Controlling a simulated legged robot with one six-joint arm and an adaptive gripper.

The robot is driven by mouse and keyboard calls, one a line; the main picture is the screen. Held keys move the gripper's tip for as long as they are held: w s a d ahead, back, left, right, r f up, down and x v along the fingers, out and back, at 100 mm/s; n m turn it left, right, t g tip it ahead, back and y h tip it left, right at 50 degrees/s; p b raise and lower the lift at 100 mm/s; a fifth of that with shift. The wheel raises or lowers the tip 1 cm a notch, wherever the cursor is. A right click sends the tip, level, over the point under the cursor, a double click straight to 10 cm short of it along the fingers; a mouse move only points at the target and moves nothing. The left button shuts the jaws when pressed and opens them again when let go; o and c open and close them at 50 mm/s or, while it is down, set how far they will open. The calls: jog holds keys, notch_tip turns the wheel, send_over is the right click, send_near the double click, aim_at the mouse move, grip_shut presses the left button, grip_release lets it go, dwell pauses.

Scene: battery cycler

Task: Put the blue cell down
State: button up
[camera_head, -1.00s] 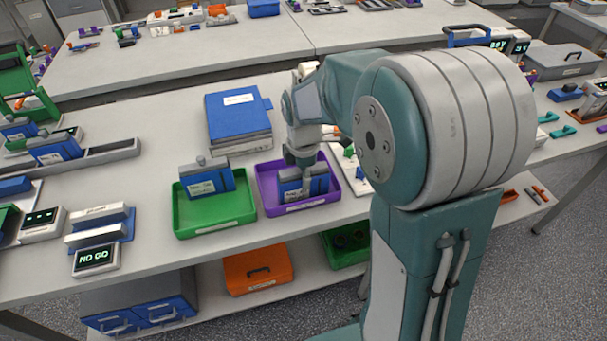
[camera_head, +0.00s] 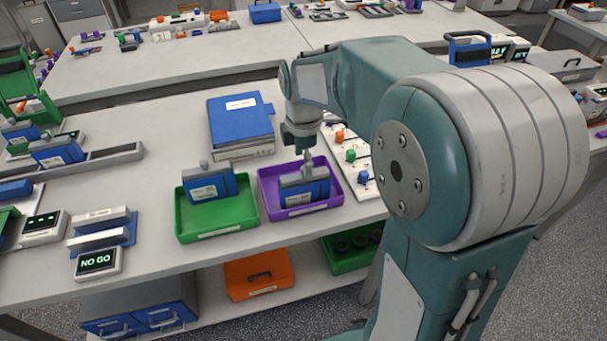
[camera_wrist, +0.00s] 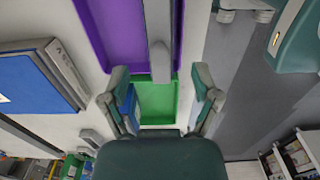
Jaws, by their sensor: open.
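A blue cell (camera_head: 305,193) with a white label and grey top stands upright in the purple tray (camera_head: 341,190). Another blue cell (camera_head: 208,189) stands upright in the green tray (camera_head: 199,232) to the left. My gripper (camera_head: 303,150) is just above the cell in the purple tray, pointing down. In the wrist view my gripper (camera_wrist: 162,88) has its fingers spread wide, one each side of the cell's narrow grey top (camera_wrist: 159,55). Whether the fingertips clear the cell's top fully is hard to tell.
A blue binder-like stack (camera_head: 240,120) lies behind the trays. A white board with coloured knobs (camera_head: 350,157) is right of the purple tray. A NO GO display (camera_head: 97,262) stands at the left front. An orange box (camera_head: 258,272) is on the shelf below.

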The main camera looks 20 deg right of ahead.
notch_tip(320, 180, up, 5)
jog(key=shift+d, duration=0.1)
jog(key=shift+s+r, duration=0.1)
jog(key=shift+r, duration=0.1)
jog(key=s+r+m+t, duration=0.1)
jog(key=s+m+t, duration=0.4)
jog(key=s+m, duration=1.3)
jog(key=shift+s+r+t, duration=0.2)
jog(key=shift+s+t, duration=0.1)
jog(key=shift+s, duration=0.3)
